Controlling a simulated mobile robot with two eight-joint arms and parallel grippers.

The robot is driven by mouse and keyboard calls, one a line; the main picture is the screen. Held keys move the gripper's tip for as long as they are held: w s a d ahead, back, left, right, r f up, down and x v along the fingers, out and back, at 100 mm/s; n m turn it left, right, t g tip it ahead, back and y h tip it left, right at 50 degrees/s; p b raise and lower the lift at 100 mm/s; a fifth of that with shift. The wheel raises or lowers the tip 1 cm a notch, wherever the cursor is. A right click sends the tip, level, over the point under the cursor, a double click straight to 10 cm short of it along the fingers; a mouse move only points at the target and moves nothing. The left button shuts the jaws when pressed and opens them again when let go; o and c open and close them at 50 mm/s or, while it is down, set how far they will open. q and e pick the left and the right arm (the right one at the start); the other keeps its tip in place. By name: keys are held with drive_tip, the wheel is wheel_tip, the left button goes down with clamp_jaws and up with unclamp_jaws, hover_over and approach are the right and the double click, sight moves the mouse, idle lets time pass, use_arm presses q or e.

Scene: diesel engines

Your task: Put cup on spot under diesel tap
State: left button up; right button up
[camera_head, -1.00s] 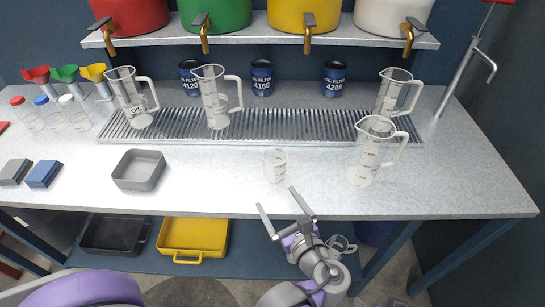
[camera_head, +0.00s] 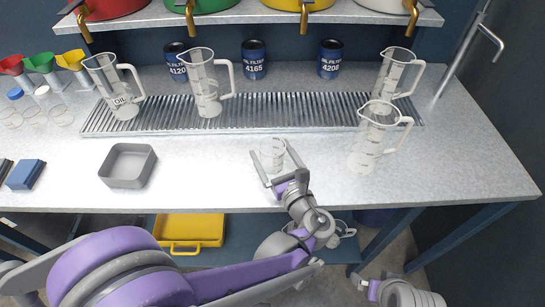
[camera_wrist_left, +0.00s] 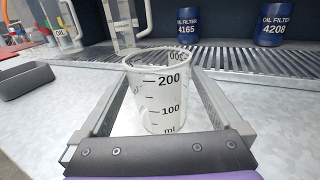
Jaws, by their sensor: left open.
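The cup is a small clear measuring beaker (camera_head: 273,156) standing upright on the grey bench, front of the grate. In the left wrist view the cup (camera_wrist_left: 160,95) shows marks 100 and 200 ml. My left gripper (camera_head: 271,152) is open, with one finger on each side of the cup; gaps show between fingers and cup. Brass taps hang under the tanks: red (camera_head: 84,27), green (camera_head: 190,20), yellow (camera_head: 304,18) and white (camera_head: 411,20). No label tells me which is diesel. Part of my right gripper (camera_head: 368,288) shows low at the right; its opening is unclear.
A ribbed metal drip grate (camera_head: 300,108) runs under the taps. Clear jugs stand at the left (camera_head: 118,95), centre left (camera_head: 205,88), back right (camera_head: 390,78) and front right (camera_head: 372,140). Several blue oil filters (camera_head: 254,62) stand behind the grate. A grey tray (camera_head: 128,165) sits left.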

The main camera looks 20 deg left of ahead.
sight(268, 147)
use_arm(q)
drive_tip(key=shift+x, duration=1.55)
drive_tip(key=c, duration=1.3)
